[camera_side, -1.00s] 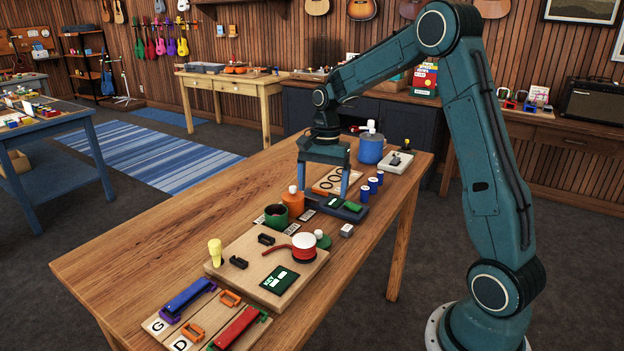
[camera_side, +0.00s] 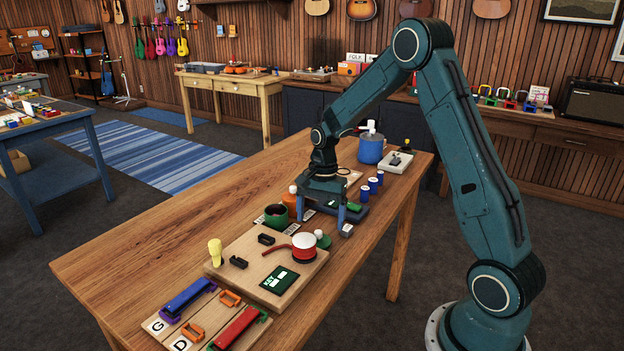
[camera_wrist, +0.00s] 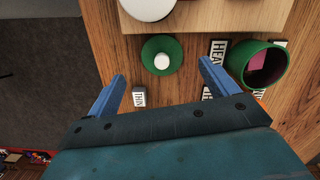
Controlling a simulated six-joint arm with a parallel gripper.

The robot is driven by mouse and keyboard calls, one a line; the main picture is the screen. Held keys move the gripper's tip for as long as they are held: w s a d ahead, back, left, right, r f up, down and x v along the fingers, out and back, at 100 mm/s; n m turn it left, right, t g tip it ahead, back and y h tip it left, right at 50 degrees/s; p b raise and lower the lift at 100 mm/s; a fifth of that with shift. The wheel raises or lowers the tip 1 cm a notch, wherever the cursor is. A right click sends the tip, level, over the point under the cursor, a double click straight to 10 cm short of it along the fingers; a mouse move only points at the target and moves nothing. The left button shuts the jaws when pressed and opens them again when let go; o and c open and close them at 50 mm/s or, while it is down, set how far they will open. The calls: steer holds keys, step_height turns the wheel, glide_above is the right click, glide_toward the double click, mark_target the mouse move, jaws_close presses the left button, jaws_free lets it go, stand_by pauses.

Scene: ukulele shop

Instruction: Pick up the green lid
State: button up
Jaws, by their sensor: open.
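The green lid (camera_side: 323,241) lies on the wooden table beside the board, with a round white knob on top. It also shows in the wrist view (camera_wrist: 175,47), flat and uncovered, ahead of the fingers and between their lines. My gripper (camera_side: 323,227) is open and empty, its blue fingers pointing down above the table on the far side of the lid. In the wrist view my gripper (camera_wrist: 162,72) has its fingers spread wider than the lid. The green pot (camera_side: 276,215) stands open to the left; a pink block (camera_wrist: 264,66) shows inside it.
The wooden board (camera_side: 240,277) with a red pot (camera_side: 303,247) is close to the lid. A small grey block (camera_wrist: 139,97) lies near one finger. Bare table lies front right of the lid.

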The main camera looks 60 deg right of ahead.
mark_target(318, 231)
steer(key=shift+a+f, duration=0.2)
steer(key=shift+f, duration=1.1)
steer(key=shift+a+f, duration=0.15)
steer(key=shift+f, duration=1.1)
steer(key=c, duration=1.1)
steer(key=shift+o, duration=0.2)
steer(key=shift+r, duration=0.2)
step_height(318, 231, up, 20)
steer(key=shift+f, duration=0.15)
steer(key=shift+w, duration=0.1)
